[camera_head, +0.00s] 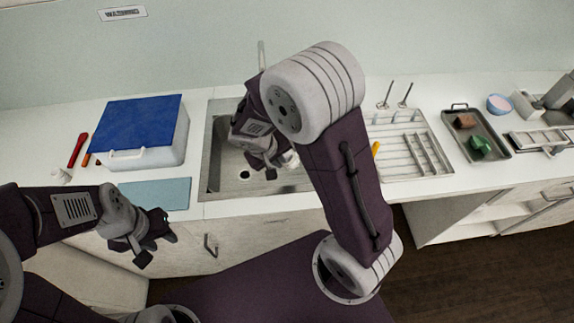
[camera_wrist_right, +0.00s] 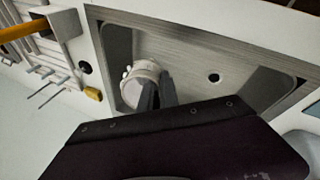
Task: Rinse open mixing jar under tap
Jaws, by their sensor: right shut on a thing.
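The mixing jar (camera_wrist_right: 137,84) is a whitish round vessel inside the steel sink (camera_wrist_right: 118,42). In the right wrist view the dark fingers of my right gripper (camera_wrist_right: 155,94) are shut on its side. In the head view my right gripper (camera_head: 276,160) reaches down into the sink (camera_head: 210,165), and only a pale bit of the jar (camera_head: 291,158) shows beside it. The tap (camera_head: 261,54) rises behind the sink, its lower part hidden by my right arm. I cannot see any water. My left gripper (camera_head: 163,236) hangs in front of the counter, apart from everything; its jaw gap is unclear.
A white box with a blue lid (camera_head: 145,120) and a light blue mat (camera_head: 157,193) lie left of the sink. A drying rack (camera_head: 405,145) and a dark tray (camera_head: 490,150) are to the right. My right arm crosses the sink's right side.

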